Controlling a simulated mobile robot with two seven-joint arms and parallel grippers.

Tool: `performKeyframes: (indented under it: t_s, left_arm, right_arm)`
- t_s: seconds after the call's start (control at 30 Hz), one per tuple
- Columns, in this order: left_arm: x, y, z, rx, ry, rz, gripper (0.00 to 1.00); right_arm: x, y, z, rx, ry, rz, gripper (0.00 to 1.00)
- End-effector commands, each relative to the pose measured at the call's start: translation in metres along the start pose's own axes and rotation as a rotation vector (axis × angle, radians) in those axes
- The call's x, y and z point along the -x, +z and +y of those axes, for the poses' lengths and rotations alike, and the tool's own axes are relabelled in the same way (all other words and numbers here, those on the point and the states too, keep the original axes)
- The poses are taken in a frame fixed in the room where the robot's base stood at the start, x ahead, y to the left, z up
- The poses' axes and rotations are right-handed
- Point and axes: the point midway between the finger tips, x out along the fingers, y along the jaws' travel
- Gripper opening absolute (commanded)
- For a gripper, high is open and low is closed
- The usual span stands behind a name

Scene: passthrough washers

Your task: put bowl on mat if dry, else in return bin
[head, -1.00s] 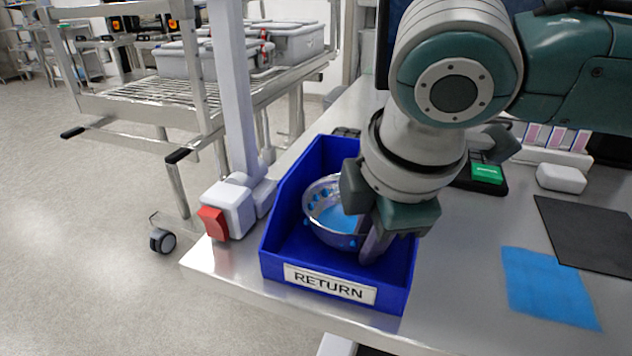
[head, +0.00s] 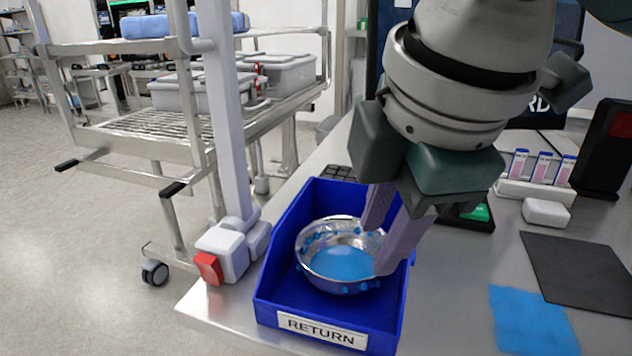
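A shiny metal bowl (head: 341,289) with blue drops on its wall and a blue patch inside sits upright in the blue return bin (head: 275,297), labelled RETURN. My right gripper (head: 384,243) is at the bowl's right side, above the bin. Its two fingers are apart with nothing visibly held between them, and they hide part of the bowl's right rim. Whether a finger touches the rim I cannot tell. A dark mat (head: 585,274) lies flat on the table at the right, bare. My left gripper is not in view.
A blue cloth (head: 531,320) lies in front of the dark mat. A white block (head: 546,213) and a rack of vials (head: 535,191) stand behind it. A post with a red-ended clamp (head: 222,252) stands left of the bin. A wire cart (head: 150,137) is beyond the table's left edge.

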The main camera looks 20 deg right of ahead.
Motion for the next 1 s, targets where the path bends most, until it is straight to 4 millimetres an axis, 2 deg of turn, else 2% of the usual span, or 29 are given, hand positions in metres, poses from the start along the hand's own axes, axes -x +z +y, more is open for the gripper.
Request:
performKeyframes:
  t_s: [0.13,0.33,0.47,0.57,0.67,0.77,0.87,1.0]
  left_arm:
    - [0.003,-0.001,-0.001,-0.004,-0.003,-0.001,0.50]
    - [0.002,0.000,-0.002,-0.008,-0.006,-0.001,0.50]
    - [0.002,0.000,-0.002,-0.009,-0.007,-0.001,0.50]
    - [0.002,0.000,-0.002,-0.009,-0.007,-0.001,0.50]
    - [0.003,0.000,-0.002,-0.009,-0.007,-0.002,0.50]
    - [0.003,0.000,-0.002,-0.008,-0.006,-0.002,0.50]
    - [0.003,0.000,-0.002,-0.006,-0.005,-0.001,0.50]
    - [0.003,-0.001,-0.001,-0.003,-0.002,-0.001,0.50]
  right_arm:
    - [0.013,0.000,0.000,0.000,0.000,0.000,0.39]
    - [0.012,-0.007,-0.008,-0.013,-0.009,0.027,0.39]
    - [0.004,-0.033,-0.031,-0.093,-0.033,0.133,0.39]
    - [-0.001,-0.054,-0.055,-0.238,-0.061,0.241,0.39]
    - [-0.005,-0.060,-0.074,-0.439,-0.087,0.313,0.39]
    - [-0.014,-0.049,-0.094,-0.671,-0.110,0.325,0.39]
    - [-0.025,-0.021,-0.118,-0.905,-0.119,0.273,0.39]
    - [-0.036,0.027,-0.155,-1.155,-0.106,0.137,0.39]
